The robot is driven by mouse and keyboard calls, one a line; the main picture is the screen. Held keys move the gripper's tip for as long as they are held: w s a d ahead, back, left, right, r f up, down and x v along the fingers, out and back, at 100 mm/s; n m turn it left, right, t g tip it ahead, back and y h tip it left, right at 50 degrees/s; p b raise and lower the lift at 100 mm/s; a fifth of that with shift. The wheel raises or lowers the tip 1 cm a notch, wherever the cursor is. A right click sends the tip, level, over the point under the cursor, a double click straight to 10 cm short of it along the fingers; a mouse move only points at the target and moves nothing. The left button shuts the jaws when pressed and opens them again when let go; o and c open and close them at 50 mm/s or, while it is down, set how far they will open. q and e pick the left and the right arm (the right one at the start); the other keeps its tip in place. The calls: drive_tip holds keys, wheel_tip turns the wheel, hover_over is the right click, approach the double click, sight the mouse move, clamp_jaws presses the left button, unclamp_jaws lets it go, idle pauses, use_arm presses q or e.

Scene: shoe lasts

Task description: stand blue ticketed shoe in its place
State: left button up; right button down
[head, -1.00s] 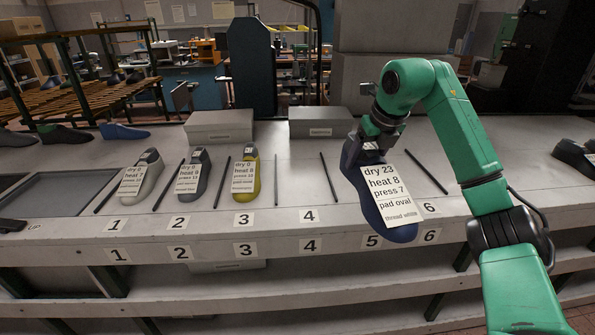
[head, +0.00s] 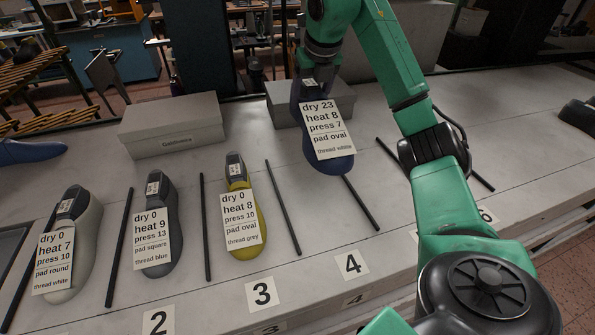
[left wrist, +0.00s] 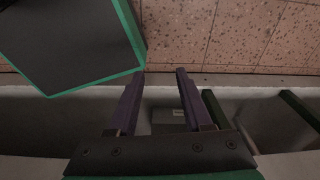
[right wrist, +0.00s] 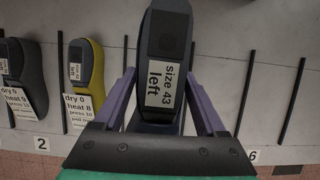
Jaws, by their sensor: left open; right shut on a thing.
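The blue shoe last (head: 320,165) hangs in my right gripper (head: 311,82), toe toward the bench front. Its ticket reads dry 23, heat 8, press 7, pad oval, thread white. In the head view it appears over the back of place 4, covering part of the rod (head: 361,203) at that place's right. The right wrist view shows its dark heel (right wrist: 168,35), labelled size 43 left, between the fingers (right wrist: 160,90). Whether it touches the bench is unclear. My left gripper (left wrist: 160,74) is open and empty in the left wrist view, near a ledge and the tiled floor.
White (head: 75,235), grey (head: 157,250) and yellow (head: 242,238) ticketed lasts lie left of place 4, between black rods. Number label 4 (head: 351,265) marks the front edge. A grey box (head: 173,124) stands behind; another is partly hidden behind the blue last.

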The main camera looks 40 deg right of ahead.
drive_tip(key=f, duration=0.2)
drive_tip(key=s+f, duration=0.1)
drive_tip(key=f, duration=0.3)
drive_tip(key=shift+s+b, duration=0.35)
drive_tip(key=shift+b, duration=0.05)
drive_tip(key=f, duration=0.8)
drive_tip(key=f+p, duration=0.1)
drive_tip(key=f, duration=0.4)
drive_tip(key=shift+w+f, duration=0.1)
drive_tip(key=shift+w, duration=0.2)
unclamp_jaws()
drive_tip(key=shift+s, duration=0.1)
use_arm(q)
drive_tip(key=shift+s+f+b, duration=0.8)
drive_tip(key=shift+s+b, duration=0.05)
drive_tip(key=shift+s, duration=0.15)
use_arm(e)
drive_tip(key=v, duration=1.2)
drive_tip(key=shift+a, duration=0.1)
